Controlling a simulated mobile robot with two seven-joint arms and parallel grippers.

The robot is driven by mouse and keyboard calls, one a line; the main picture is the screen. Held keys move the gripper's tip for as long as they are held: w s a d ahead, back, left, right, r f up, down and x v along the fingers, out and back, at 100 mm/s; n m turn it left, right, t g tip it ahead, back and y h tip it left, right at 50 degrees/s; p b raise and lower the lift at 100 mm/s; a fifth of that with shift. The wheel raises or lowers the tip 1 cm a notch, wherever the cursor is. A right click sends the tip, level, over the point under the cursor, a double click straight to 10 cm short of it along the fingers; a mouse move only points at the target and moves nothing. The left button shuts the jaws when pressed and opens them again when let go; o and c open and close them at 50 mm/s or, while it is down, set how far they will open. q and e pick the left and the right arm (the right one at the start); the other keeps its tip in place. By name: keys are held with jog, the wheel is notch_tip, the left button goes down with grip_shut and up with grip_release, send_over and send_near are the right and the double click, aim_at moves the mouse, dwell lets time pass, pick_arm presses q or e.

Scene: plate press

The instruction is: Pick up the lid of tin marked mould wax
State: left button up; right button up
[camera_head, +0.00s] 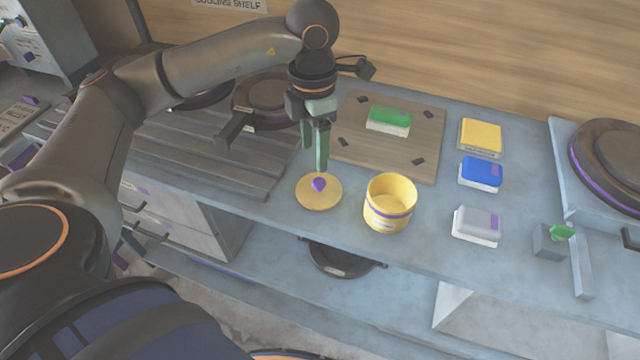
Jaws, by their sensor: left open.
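A round yellow lid (331,199) with a purple knob (319,184) lies flat on the blue-grey bench near its front edge. Directly right of it stands an open yellow tin (390,213) with a purple band and a small label too small to read. My left gripper (315,168) points down over the lid, its green fingers apart. The fingertips are close above or beside the knob; I cannot tell whether they touch it. Nothing is held. My right gripper does not show.
Behind is a wooden board (425,150) with a green-and-white block (389,120). Yellow (481,137), blue (481,173) and grey (477,224) blocks stand to the right. A slatted rack (215,160) with dark round plates lies left. A green-knobbed fixture (551,240) sits far right.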

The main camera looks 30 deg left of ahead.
aim_at(319, 181)
pick_arm(q)
jog(key=f, duration=0.7)
jog(key=shift+w+d+f+p, duration=0.1)
jog(key=shift+d+f+p, duration=0.25)
jog(key=shift+d+f, duration=0.05)
grip_shut()
